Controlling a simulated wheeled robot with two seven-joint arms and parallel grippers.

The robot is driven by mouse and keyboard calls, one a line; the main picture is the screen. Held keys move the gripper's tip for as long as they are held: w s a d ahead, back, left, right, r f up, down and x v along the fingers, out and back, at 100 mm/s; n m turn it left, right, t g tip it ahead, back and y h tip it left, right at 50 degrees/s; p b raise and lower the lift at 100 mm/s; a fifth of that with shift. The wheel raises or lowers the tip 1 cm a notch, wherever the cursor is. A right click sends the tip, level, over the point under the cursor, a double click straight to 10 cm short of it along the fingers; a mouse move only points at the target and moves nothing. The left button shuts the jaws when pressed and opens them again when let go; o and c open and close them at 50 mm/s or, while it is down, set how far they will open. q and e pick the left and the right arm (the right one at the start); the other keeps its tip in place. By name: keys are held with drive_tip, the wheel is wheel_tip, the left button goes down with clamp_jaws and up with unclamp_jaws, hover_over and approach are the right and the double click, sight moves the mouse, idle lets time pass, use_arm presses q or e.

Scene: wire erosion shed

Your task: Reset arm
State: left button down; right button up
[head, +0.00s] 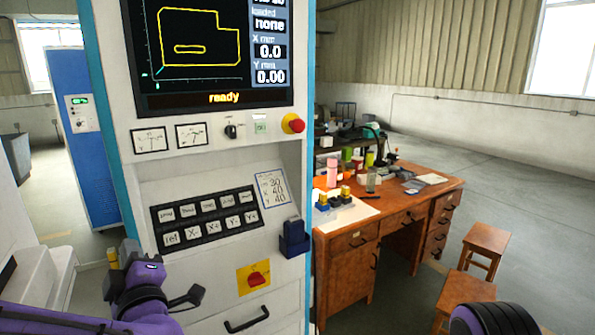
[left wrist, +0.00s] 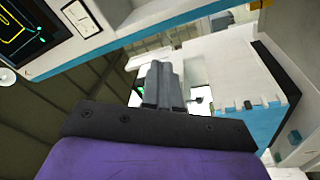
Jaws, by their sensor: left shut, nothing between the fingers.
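My left gripper (head: 130,251) is at the lower left of the head view, in front of the left side of the white control cabinet (head: 222,160). In the left wrist view its grey fingers (left wrist: 163,84) lie together, with nothing between them. I cannot tell whether the fingertips touch anything. My purple left arm runs in from the lower left. Part of my right arm (head: 492,319) shows at the lower right edge; its gripper is out of view.
The cabinet has a screen (head: 208,52) reading "ready", a red knob (head: 293,123), a button panel (head: 205,220) and a blue holder (head: 294,238). A wooden desk (head: 400,222) with bottles stands right, with stools (head: 484,240) by it. Floor beyond is open.

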use_arm(q)
drive_tip(key=s+d+f+m+g+h+b, duration=0.15)
drive_tip(key=f+m+h, duration=0.25)
drive_tip(key=f, duration=1.1)
drive_tip(key=s+d+f+m+g+h+b, duration=0.1)
drive_tip(key=d+f+m+g+h, duration=0.3)
drive_tip(key=f, duration=1.2)
drive_tip(key=s+a+f+m+g+b, duration=0.1)
drive_tip(key=s+a+f+m+g, duration=0.1)
drive_tip(key=s+f, duration=0.9)
drive_tip(key=s+a+f+m+g+b, duration=0.1)
drive_tip(key=s+a+f+g, duration=0.3)
drive_tip(key=s+f, duration=0.6)
drive_tip(key=s+m+g, duration=0.1)
drive_tip(key=s, duration=0.3)
drive_tip(key=shift+s+f, duration=0.2)
drive_tip(key=shift+f, duration=0.15)
use_arm(e)
drive_tip(key=f, duration=0.5)
drive_tip(key=shift+w, duration=0.25)
